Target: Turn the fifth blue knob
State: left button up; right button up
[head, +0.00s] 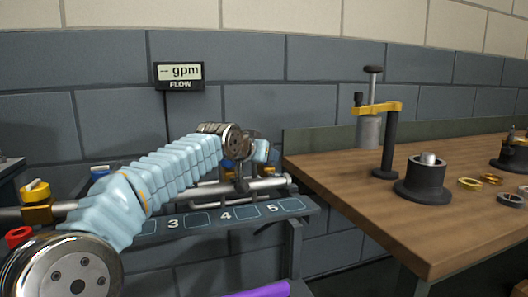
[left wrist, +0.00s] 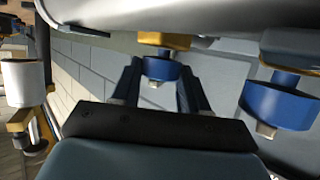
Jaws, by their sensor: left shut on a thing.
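My left arm reaches across the numbered rail (head: 305,205) in the head view. Its gripper (head: 258,165) is at the pipe, above the stretch marked 4 and 5, mostly hidden by my wrist. In the left wrist view the two dark fingers (left wrist: 160,92) are shut on a blue knob (left wrist: 160,72) under a yellow collar. A second blue knob (left wrist: 280,104) stands to its right, free. No knob shows to the left of the held one; its number cannot be read there. My right gripper is not in view.
A flow display (head: 180,76) on the wall reads "-- gpm". The pipe (head: 268,183) runs behind the rail. A wooden bench (head: 440,220) at right holds a press stand (head: 388,140), a dark round fixture (head: 427,180) and several rings. A yellow-topped fitting (head: 37,200) is at far left.

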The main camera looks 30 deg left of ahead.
pick_arm(q)
jog(key=o, duration=1)
jog(key=b+v, duration=0.1)
jog(key=v, duration=1.2)
jog(key=shift+s+r, duration=0.1)
jog(key=shift+s, duration=0.3)
